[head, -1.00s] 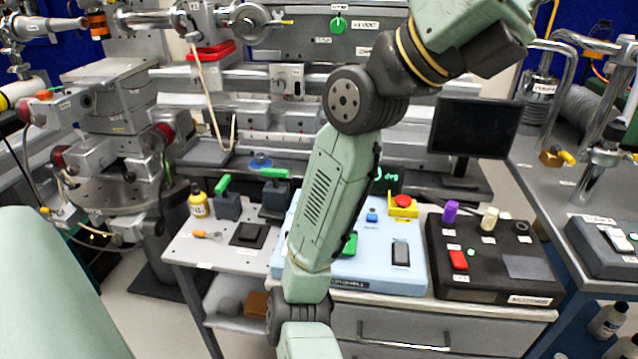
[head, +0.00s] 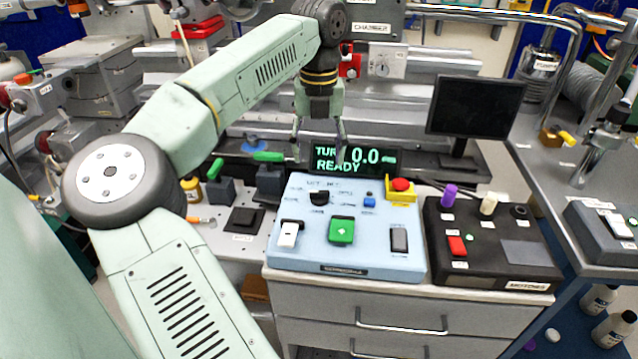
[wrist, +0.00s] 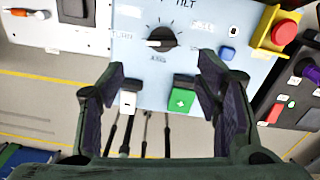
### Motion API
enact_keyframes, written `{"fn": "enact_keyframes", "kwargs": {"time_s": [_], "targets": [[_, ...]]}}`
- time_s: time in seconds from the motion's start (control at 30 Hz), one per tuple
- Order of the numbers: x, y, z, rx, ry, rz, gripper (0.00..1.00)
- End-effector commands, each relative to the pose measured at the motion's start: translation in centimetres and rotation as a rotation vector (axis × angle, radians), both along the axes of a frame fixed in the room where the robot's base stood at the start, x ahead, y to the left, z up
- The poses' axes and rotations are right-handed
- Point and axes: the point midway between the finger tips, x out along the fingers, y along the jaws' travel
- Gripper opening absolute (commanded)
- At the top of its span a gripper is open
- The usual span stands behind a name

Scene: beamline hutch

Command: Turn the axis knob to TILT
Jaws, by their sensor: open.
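The axis knob (head: 319,198) is a black dial on the light blue control panel (head: 345,262). In the wrist view the knob (wrist: 162,40) has a white pointer aimed left, towards the TURN label (wrist: 122,35). The display (head: 352,160) behind the panel reads TURN, 0.0 and READY. My gripper (head: 319,142) is above the panel's back edge, pointing down, open and empty. In the wrist view my gripper (wrist: 162,85) has its fingers spread either side below the knob, apart from it.
A white minus button (head: 288,235) and green plus button (head: 341,231) sit in front of the knob. A dark control box (head: 490,278) stands right of the panel.

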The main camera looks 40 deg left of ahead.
Motion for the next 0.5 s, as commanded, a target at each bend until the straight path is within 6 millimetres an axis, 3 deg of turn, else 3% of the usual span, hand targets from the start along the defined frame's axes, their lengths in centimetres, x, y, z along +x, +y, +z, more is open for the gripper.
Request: {"fn": "enact_keyframes", "kwargs": {"time_s": [0.3, 0.5], "targets": [[0.0, -0.2, -5.8, -0.006, -0.001, -0.005, 0.58], [0.1, -0.2, -8.6, -0.005, -0.003, -0.007, 0.58]]}}
